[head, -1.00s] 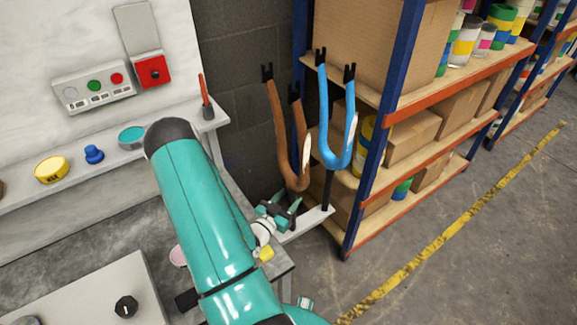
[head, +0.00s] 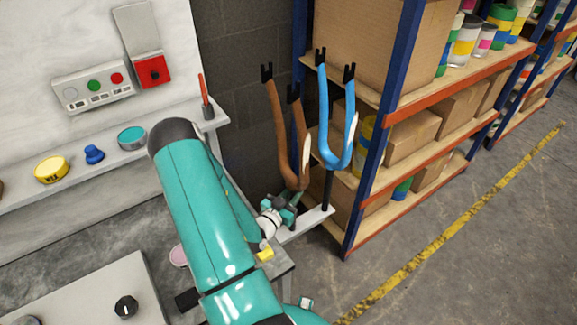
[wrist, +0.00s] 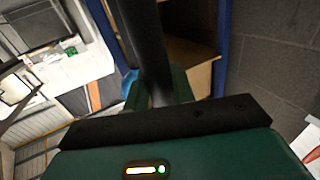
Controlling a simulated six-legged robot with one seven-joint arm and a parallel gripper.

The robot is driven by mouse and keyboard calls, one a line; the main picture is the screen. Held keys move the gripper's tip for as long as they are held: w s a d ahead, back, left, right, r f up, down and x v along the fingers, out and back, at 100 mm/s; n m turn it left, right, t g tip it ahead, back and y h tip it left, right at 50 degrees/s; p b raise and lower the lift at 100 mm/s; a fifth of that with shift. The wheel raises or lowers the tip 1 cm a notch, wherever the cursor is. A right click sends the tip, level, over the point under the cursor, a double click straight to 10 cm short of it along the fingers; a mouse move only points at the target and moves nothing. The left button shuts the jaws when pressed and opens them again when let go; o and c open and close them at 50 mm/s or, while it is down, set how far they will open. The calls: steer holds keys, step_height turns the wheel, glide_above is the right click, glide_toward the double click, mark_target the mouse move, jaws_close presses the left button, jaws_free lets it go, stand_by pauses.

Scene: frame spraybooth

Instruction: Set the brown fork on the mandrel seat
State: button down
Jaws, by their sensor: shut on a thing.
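The brown fork (head: 278,120) stands upright at the bench's right end, prongs up, its crown just above my gripper (head: 291,208). My gripper is shut on the fork's dark lower tube. In the wrist view the dark tube (wrist: 148,45) rises between the fingers of my gripper (wrist: 158,92). A pale bar (head: 307,224) runs out beside and below my gripper. A black post on it carries a blue fork (head: 335,155). I cannot make out the mandrel seat for the brown fork, or whether its tube end touches the bar; my gripper covers that spot.
The blue fork stands close on the right. Behind it is a shelf rack (head: 377,140) with cartons and paint cans. A ledge (head: 110,160) with a yellow tin (head: 51,170) and blue knob (head: 93,154) is left. The floor at right is clear.

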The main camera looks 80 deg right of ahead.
mark_target(293, 175)
steer(key=shift+r, duration=0.1)
stand_by(0.3)
steer(key=shift+r, duration=5.65)
steer(key=shift+s+a, duration=0.1)
steer(key=shift+s, duration=0.05)
